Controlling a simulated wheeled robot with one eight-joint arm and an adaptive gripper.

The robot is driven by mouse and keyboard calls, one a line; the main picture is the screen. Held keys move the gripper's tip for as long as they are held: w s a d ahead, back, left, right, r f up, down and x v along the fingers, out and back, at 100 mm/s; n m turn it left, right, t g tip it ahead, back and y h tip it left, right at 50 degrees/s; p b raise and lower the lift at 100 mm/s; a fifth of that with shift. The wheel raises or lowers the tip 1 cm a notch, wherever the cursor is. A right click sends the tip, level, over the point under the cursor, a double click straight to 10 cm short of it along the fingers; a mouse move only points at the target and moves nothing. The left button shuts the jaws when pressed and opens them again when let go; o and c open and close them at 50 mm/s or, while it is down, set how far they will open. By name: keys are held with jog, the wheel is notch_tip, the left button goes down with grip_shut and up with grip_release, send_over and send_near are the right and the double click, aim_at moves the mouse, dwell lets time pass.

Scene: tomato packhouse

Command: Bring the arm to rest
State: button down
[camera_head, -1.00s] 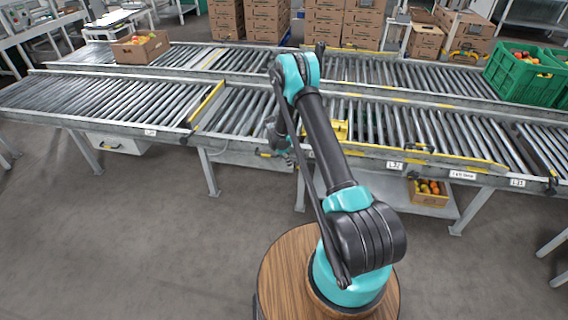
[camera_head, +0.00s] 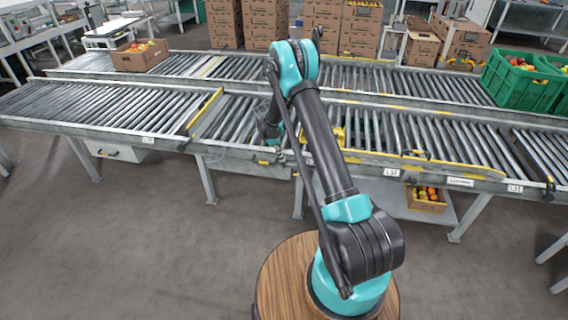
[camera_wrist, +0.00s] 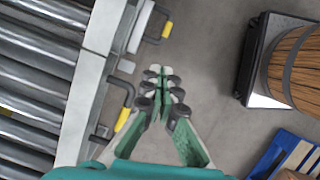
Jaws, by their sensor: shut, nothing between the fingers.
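My arm rises from the round wooden top in the head view and bends at a high teal elbow, with the forearm reaching down toward the near roller conveyor (camera_head: 110,108). In the wrist view my gripper (camera_wrist: 162,74) is shut, its fingertips together with nothing between them. It is beside the conveyor's grey side rail (camera_wrist: 92,85), over the grey floor. In the head view the gripper is mostly hidden behind my arm.
A yellow-handled lever (camera_wrist: 124,118) juts from the rail close to my gripper. A cardboard box of tomatoes (camera_head: 140,56) and a green crate (camera_head: 522,82) sit on the far conveyor. A small box of fruit (camera_head: 426,198) is on the lower shelf. Floor at left is clear.

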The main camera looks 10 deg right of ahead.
jog(key=shift+a+r, duration=0.1)
jog(key=shift+r, duration=0.15)
jog(key=shift+r, duration=0.1)
jog(key=s+d+r+m+t+y, duration=0.1)
jog(key=s+d+r+m, duration=0.25)
jog(key=s+r, duration=0.55)
jog(key=s+d+r+m+t+y, duration=0.1)
jog(key=s+d+r+m, duration=0.3)
jog(key=s+r, duration=0.6)
jog(key=s+r+m+t+y, duration=0.1)
jog(key=s+m, duration=0.8)
jog(key=s, duration=1.2)
notch_tip(320, 180, up, 2)
jog(key=shift+s+d+r+t, duration=0.1)
jog(key=shift+s+d+t, duration=0.2)
jog(key=shift+t, duration=0.5)
